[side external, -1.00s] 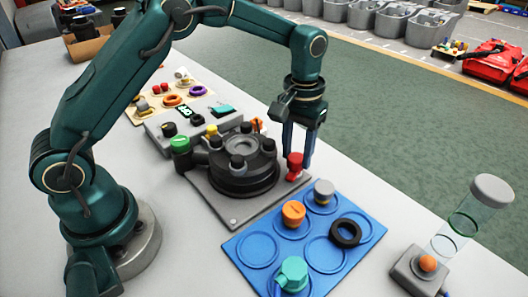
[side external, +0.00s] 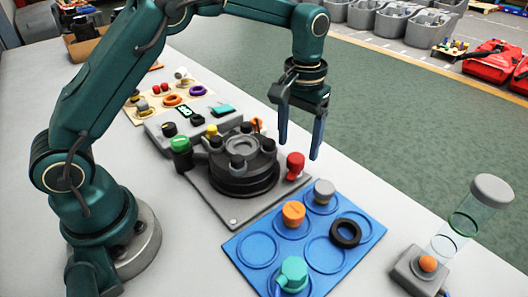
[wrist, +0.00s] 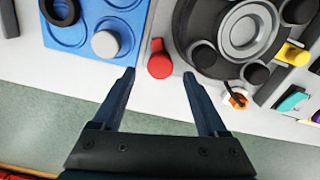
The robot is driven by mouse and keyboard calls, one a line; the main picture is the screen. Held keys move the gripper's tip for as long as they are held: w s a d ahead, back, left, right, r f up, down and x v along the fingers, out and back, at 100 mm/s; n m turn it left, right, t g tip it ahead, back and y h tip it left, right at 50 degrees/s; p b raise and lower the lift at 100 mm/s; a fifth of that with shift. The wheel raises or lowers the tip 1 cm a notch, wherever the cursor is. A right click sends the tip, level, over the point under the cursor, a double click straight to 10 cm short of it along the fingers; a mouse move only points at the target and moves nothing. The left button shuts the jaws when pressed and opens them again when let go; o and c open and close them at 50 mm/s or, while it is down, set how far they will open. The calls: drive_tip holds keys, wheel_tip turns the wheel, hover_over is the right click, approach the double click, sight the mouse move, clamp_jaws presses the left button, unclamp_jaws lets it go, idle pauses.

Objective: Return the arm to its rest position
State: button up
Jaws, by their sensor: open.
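My gripper (side external: 299,148) is open and empty, its two dark blue fingers pointing down above the red-capped part (side external: 295,164) at the edge of the grey base plate. In the wrist view my gripper (wrist: 161,90) shows spread fingers with nothing between them. The red part (wrist: 159,62) lies just beyond the fingertips and stands apart from them. My green arm reaches over the table from the left.
A round black fixture (side external: 242,165) with several knobs stands on the grey plate. The blue tray (side external: 257,250) in front holds orange, grey and teal caps and a black ring (side external: 346,232). A clear cylinder (side external: 460,218) stands at right. A grey control box (side external: 175,126) lies behind.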

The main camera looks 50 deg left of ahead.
drive_tip(key=shift+r, duration=1.15)
drive_tip(key=shift+w+r, duration=0.1)
drive_tip(key=shift+r, duration=0.1)
drive_tip(key=s+a+r+t, duration=0.35)
drive_tip(key=s+r, duration=0.45)
drive_tip(key=r, duration=0.4)
drive_tip(key=s+f+m+t, duration=0.2)
drive_tip(key=s+f, duration=0.4)
drive_tip(key=s, duration=0.5)
drive_tip(key=shift+s+f, duration=0.4)
drive_tip(key=shift+a, duration=0.1)
